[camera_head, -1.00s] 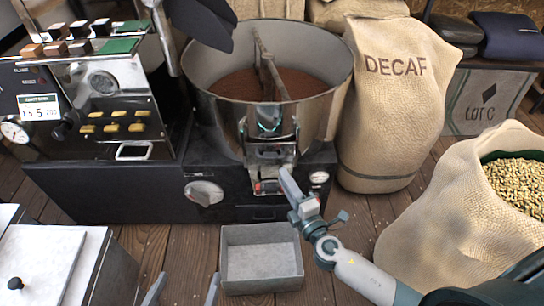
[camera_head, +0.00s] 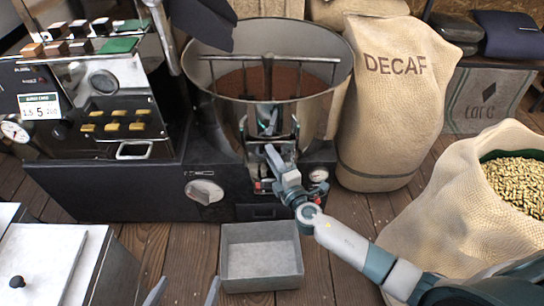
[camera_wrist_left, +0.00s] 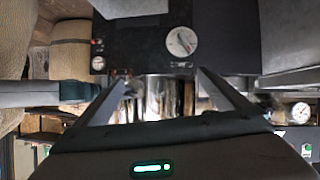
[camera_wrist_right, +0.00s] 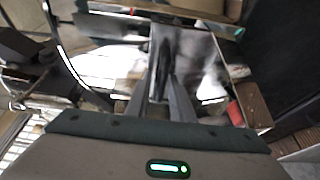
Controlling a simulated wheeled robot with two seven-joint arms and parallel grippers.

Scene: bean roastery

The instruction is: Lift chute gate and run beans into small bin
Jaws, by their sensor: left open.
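The small grey bin (camera_head: 260,277) stands on the floor below the roaster's front; its visible inside looks empty. The steel chute (camera_head: 283,128) projects from the front of the round drum (camera_head: 330,105), which holds brown beans (camera_head: 282,84). My right gripper (camera_head: 270,152) is up at the chute front, covering part of the gate. In the right wrist view its fingers (camera_wrist_right: 159,84) stand close together around a dark upright piece; I cannot tell whether they grip it. My left gripper (camera_head: 184,290) is open and empty, low left of the bin; its fingers also show in the left wrist view (camera_wrist_left: 160,85).
The control panel (camera_head: 110,85) is at the left, with a lidded box (camera_head: 40,262) in front. A DECAF sack (camera_head: 395,110) stands right of the drum, and an open sack of pale beans (camera_head: 450,190) at the far right.

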